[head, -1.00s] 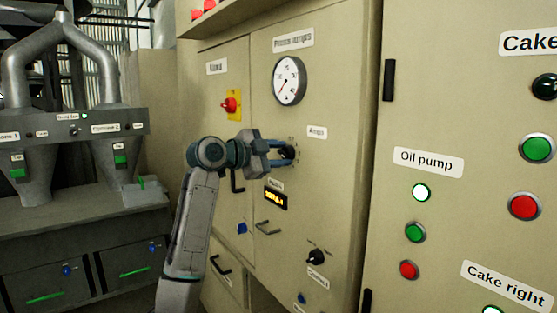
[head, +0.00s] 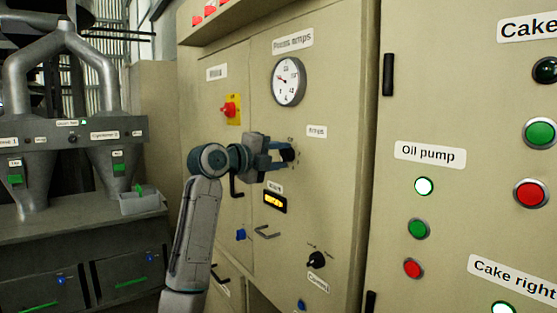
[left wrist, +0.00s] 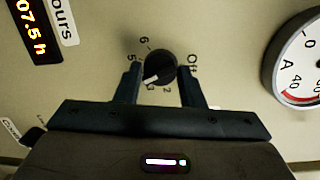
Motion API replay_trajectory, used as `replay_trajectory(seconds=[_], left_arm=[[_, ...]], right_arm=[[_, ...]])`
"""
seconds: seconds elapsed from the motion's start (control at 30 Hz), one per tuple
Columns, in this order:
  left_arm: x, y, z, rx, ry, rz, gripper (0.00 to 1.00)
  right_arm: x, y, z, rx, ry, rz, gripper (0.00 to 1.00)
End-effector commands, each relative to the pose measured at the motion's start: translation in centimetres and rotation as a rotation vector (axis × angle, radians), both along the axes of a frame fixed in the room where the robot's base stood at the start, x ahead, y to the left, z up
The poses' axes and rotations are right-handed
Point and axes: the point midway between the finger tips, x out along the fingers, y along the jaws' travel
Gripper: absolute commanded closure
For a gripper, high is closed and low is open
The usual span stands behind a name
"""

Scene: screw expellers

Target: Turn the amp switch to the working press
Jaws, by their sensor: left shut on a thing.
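The amp switch is a black rotary knob (head: 288,154) below the round gauge (head: 289,81), on the beige cabinet. In the left wrist view the knob (left wrist: 160,66) has "Off", 2, 5 and 6 readable around it. Its white pointer aims down-left, between 5 and 2; the marks there are partly hidden. My left gripper (head: 281,155) is shut on the knob, one finger on each side. In the left wrist view the gauge (left wrist: 300,60) is cut off at the right. My right gripper is not in view.
A red switch on a yellow plate (head: 230,110) is left of my gripper. A lit hour meter (head: 275,201) and a selector knob (head: 316,259) are below. The cabinet at right has a lit oil pump lamp (head: 424,186) and several buttons. Grey machinery (head: 70,150) stands at left.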

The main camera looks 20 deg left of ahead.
Motion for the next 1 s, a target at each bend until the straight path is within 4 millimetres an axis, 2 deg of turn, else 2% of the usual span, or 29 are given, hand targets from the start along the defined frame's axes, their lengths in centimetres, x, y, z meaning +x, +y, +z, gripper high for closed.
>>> replay_trajectory(seconds=[0.2,0.7,0.73,0.8,1.0], left_arm=[[0.0,-0.01,-0.09,0.044,-0.033,0.0,0.87],[-0.01,-0.01,-0.05,0.057,-0.042,0.0,0.87],[-0.01,-0.01,-0.04,0.056,-0.043,0.0,0.59],[-0.01,-0.01,-0.04,0.056,-0.043,0.0,0.45],[-0.01,0.0,-0.03,0.055,-0.042,0.0,0.44]], right_arm=[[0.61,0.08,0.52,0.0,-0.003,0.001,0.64],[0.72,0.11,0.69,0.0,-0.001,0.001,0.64],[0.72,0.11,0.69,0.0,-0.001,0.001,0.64],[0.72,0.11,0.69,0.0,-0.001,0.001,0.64],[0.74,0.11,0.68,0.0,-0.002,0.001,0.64]])
